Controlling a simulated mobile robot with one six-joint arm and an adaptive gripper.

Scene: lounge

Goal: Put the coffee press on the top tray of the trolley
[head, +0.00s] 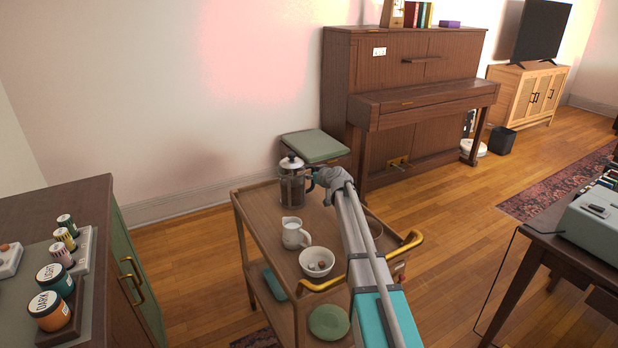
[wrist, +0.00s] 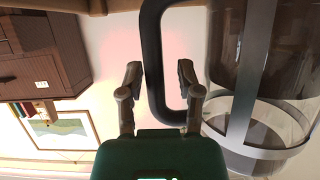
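The coffee press (head: 292,188), a glass cylinder with a metal lid, dark contents and a black handle, stands upright at the far end of the top tray of the wooden trolley (head: 262,217). In the wrist view the press (wrist: 262,70) fills the right side, with its black handle (wrist: 154,60) beside it. My gripper (head: 316,180) is at the handle side of the press. In the wrist view my gripper's fingers (wrist: 160,78) are apart, one on each side of the handle, with a gap visible on the inner side. Nothing is clamped.
On the top tray are a white jug (head: 294,234), a white bowl (head: 317,262) with small things in it, and a glass (head: 374,229) partly behind my arm. The lower tray holds a green plate (head: 328,322). A green-topped stool (head: 315,146) and piano (head: 400,90) stand behind.

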